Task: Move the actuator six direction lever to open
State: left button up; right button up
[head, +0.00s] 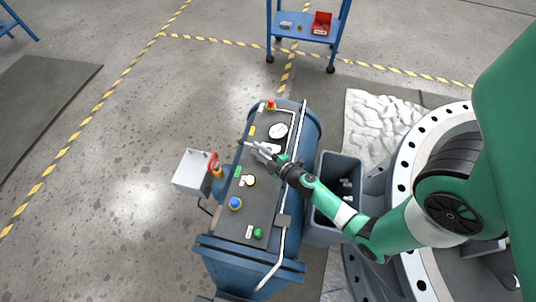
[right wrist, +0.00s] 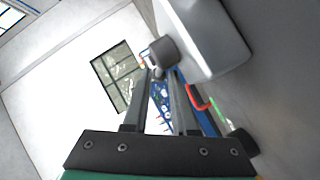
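A red lever (head: 212,160) with a yellow part below it stands at the left edge of the dark control panel (head: 262,197), beside a pale box. No label reads clearly, so I cannot tell whether it is the actuator six direction lever. A red curved handle (right wrist: 199,102) shows right of the fingers in the right wrist view. My right gripper (head: 250,147) is over the upper part of the panel, right of the red lever and apart from it. In the right wrist view its fingers (right wrist: 163,76) stand apart with nothing clearly held. My left gripper is not in view.
The panel carries a red button (head: 270,104), a round gauge (head: 278,130), a blue knob (head: 235,203) and a green button (head: 257,233). The pale box (head: 192,171) juts out left. A grey bin (head: 341,170) stands right. A grey knob (right wrist: 164,51) appears close beyond the fingertips.

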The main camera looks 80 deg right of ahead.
jog(key=v, duration=0.7)
jog(key=shift+s+a+p, duration=0.25)
jog(key=shift+p, duration=0.15)
jog(key=shift+c, duration=0.2)
